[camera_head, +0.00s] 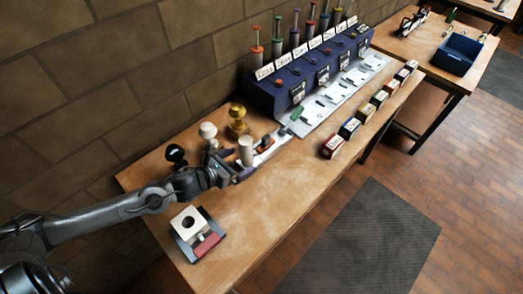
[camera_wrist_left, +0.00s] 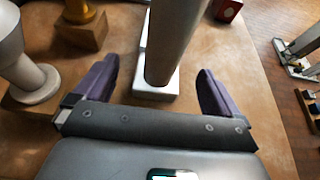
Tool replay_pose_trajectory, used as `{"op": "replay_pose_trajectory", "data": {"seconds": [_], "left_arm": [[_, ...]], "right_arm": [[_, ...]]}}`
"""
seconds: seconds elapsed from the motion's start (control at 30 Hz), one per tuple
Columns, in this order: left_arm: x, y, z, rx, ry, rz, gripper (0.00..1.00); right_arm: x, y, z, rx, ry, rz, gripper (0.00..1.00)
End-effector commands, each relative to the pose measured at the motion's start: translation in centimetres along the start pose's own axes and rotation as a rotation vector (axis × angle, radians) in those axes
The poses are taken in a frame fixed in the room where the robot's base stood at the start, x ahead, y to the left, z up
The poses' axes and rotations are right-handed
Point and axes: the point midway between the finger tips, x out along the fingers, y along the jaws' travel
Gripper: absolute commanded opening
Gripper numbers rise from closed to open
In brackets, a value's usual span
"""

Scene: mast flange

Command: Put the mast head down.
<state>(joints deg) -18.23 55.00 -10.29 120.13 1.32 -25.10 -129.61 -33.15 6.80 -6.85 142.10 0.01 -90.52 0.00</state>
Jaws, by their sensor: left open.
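I take the upright pale grey cylinder (camera_head: 245,150) to be the mast head, though I cannot be sure. It stands at the near end of a white base on the wooden bench. In the left wrist view the cylinder (camera_wrist_left: 172,45) rises from a small white block (camera_wrist_left: 156,88). My left gripper (camera_head: 240,176) is at the cylinder's near side. Its two purple fingers (camera_wrist_left: 157,70) are open, one on each side of the cylinder, with visible gaps. My right gripper is not in view.
A white knob (camera_head: 208,130), a black knob (camera_head: 175,153) and a brass piece (camera_head: 238,112) stand near the wall. A white block with a hole (camera_head: 187,222) sits at the bench's near end. A blue rack (camera_head: 262,97) and several small boxes (camera_head: 332,147) lie farther along.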

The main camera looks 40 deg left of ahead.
Motion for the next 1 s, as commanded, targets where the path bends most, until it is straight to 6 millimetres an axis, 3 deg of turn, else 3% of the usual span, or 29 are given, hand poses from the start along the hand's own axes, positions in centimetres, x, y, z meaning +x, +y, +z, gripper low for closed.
{"op": "replay_pose_trajectory", "data": {"seconds": [0.33,0.7,1.0], "left_arm": [[1.5,-0.1,0.1,-0.002,-0.002,0.000,0.98],[5.4,-0.1,0.2,-0.002,-0.002,0.000,0.98],[5.9,-0.1,0.2,0.001,0.001,-0.001,0.98]], "right_arm": [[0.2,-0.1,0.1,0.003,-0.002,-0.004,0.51],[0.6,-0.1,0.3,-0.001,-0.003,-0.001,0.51],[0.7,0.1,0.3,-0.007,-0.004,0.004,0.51]]}}
